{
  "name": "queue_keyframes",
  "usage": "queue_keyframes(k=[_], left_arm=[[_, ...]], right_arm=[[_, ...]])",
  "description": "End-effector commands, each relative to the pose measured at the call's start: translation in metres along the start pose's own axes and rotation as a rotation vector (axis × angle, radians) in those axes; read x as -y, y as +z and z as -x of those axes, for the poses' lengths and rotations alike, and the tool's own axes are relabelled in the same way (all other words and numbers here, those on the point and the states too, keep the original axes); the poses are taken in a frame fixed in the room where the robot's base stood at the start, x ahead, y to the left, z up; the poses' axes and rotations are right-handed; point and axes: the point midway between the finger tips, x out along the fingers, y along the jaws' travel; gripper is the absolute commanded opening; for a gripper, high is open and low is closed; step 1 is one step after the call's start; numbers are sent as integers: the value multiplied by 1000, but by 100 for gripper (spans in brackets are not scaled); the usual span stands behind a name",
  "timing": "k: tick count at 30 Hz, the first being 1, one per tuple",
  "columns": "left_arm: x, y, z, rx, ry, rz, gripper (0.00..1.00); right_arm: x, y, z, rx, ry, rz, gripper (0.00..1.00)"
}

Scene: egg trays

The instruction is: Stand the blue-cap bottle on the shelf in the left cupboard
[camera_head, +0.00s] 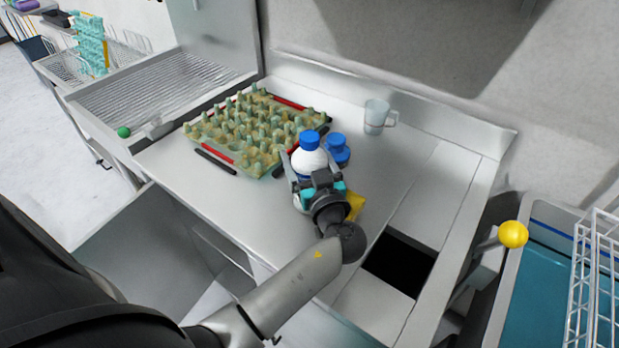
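A white bottle with a blue cap (308,143) is on the steel counter, in front of the egg tray. My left gripper (314,168) reaches it from the near side, with one finger on each side of its body. The frame does not show clearly whether the fingers press on it, or whether its base rests on the counter. A second blue-topped item (337,148) is just to its right, partly hidden. Below the counter's front edge at the left, a grey cupboard door panel (140,235) stands open; the shelf inside is mostly hidden. My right gripper is out of view.
An egg tray (205,132) full of pale green pieces lies behind the bottle, with red and black bars around it. A clear mug (375,117) stands at the back. A dark opening (400,262) is at the right. The counter's front left is clear.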

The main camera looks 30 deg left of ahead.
Motion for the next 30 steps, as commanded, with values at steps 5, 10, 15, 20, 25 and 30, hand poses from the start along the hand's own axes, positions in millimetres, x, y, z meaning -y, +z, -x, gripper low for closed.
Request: queue_keyframes(k=[5,10,15,20,25,30], left_arm=[[0,-1,0,-1,0,0,24],[0,-1,0,-2,-1,0,4],[0,-3,-1,-6,-1,2,0],[0,-3,-1,-6,-1,2,0],[0,-8,-1,-6,-1,3,0],[0,-26,-1,-6,0,6,0]], right_arm=[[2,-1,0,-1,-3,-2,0],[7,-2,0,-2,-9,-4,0],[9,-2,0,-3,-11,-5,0],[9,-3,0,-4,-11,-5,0],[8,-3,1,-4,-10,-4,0],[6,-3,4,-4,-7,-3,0]])
